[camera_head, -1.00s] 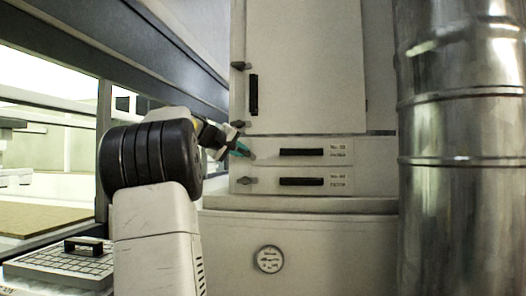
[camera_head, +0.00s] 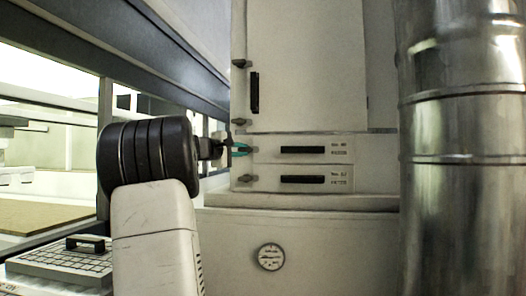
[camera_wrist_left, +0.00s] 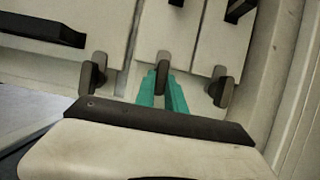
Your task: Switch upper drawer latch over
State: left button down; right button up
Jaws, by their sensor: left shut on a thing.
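The upper drawer (camera_head: 268,156) is a pale flat front with a black handle (camera_head: 303,150), below the tall door. Its small grey latch (camera_wrist_left: 162,62) is at the drawer's left end and lies between my left gripper's teal fingers in the left wrist view. My left gripper (camera_head: 244,149) reaches it from the left, level, and is shut on it. The fingers hide part of the latch, so its exact angle is hard to tell. The drawer looks closed. My right gripper is not in view.
The lower drawer (camera_head: 268,185) has its own latch (camera_head: 245,179) close below. The tall door (camera_head: 305,65) has latches on its left edge. A shiny metal duct (camera_head: 460,200) stands at right. A dark-framed opening is at left, above a gridded tray (camera_head: 60,262). A gauge (camera_head: 271,257) sits below.

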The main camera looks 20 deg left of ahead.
pick_arm(q)
jog(key=shift+f, duration=0.1)
dwell(0.3)
jog(key=c, duration=1.4)
grip_release()
jog(key=s+a, duration=0.1)
jog(key=s, duration=0.6)
jog(key=shift+s, duration=0.4)
jog(key=shift+a, duration=0.1)
